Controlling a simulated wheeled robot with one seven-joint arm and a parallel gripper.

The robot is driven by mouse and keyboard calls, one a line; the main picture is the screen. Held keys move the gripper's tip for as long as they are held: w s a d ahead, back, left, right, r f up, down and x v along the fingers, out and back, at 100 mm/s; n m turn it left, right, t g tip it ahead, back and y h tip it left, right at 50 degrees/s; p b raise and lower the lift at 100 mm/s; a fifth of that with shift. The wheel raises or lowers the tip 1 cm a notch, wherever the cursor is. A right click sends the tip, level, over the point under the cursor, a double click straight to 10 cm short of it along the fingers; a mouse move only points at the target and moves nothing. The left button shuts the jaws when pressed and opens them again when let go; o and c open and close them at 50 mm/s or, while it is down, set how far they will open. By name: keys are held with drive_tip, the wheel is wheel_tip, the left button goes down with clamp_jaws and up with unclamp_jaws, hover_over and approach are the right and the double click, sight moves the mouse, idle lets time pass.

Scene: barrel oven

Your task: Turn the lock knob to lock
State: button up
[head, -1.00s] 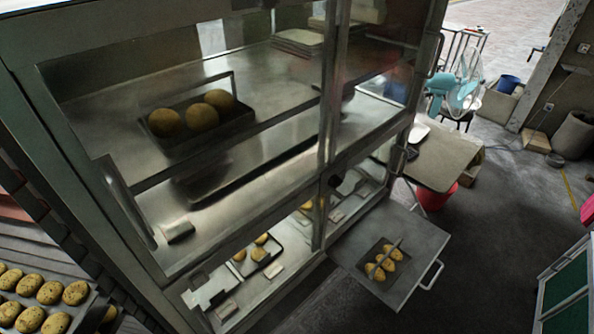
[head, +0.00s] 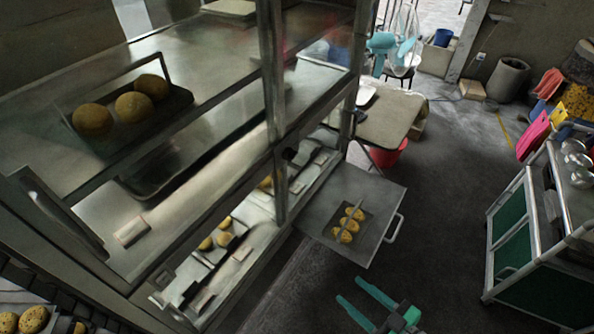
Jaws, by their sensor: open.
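A large metal and glass oven cabinet (head: 274,75) fills the left half of the head view. A small dark knob-like part (head: 289,155) sits near its front post; I cannot tell whether it is the lock knob or how it is turned. My gripper (head: 351,290) has teal fingers and shows at the bottom centre. Its fingers are apart with nothing between them. It is over the floor, in front of the cabinet and below the pulled-out tray in the picture, apart from both.
A pulled-out metal tray (head: 380,193) with a handle holds several buns and juts from the cabinet's far end. A green-panelled cart (head: 508,225) stands at the right. A fan (head: 392,45) and a red bucket (head: 390,155) are farther back. Dark floor between is clear.

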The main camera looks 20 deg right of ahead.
drive_tip(key=w+d+r+n+y, duration=0.1)
drive_tip(key=w+d+r, duration=0.1)
drive_tip(key=w+r, duration=0.35)
drive_tip(key=w+d+r+n+y, duration=0.1)
drive_tip(key=w+d+r+y, duration=0.15)
drive_tip(key=w, duration=0.55)
drive_tip(key=y, duration=0.2)
approach(295, 156)
drive_tip(key=shift+n, duration=0.4)
drive_tip(key=x, duration=0.7)
drive_tip(key=shift+w+a, duration=0.1)
drive_tip(key=shift+a, duration=0.05)
drive_tip(key=shift+x, duration=0.9)
drive_tip(key=c, duration=1)
